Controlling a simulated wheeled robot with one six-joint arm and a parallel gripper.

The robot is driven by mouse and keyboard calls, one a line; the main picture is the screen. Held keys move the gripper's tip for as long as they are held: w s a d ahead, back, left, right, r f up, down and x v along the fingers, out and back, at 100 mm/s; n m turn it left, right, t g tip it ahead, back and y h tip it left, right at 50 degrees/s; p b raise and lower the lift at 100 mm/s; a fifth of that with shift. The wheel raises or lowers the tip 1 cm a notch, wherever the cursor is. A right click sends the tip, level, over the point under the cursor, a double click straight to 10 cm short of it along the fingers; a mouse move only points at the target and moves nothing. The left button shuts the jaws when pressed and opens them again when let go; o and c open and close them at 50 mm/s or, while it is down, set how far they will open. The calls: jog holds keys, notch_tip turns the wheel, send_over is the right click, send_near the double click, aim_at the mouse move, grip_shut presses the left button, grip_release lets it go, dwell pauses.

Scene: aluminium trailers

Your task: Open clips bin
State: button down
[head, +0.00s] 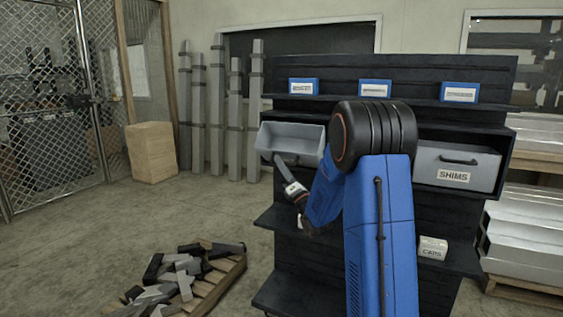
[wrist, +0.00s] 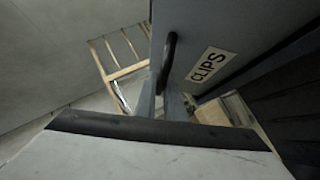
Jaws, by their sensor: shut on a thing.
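The clips bin (wrist: 195,35) is a grey box with a white "CLIPS" label and a dark bar handle (wrist: 168,58) in the wrist view. In the head view, a grey bin (head: 290,140) stands out from the left side of the shelf with its hollow inside showing; its label is not visible there. My gripper (head: 279,164) reaches up to this bin's front from below. In the wrist view my gripper (wrist: 164,92) is shut on the handle's lower end. My arm hides the middle of the shelf.
A closed "SHIMS" bin (head: 457,166) sits on the right of the dark shelf rack (head: 430,63). Small blue-and-white boxes (head: 375,89) line the upper shelf. A pallet of metal offcuts (head: 185,275) lies on the floor at the left. Open floor lies left of the rack.

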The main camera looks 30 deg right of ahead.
jog(key=shift+f, duration=0.25)
dwell(0.3)
jog(key=c, duration=1.8)
grip_release()
jog(key=shift+c, duration=0.2)
jog(key=shift+s, duration=0.1)
jog(key=v, duration=1.7)
jog(key=shift+s, duration=0.15)
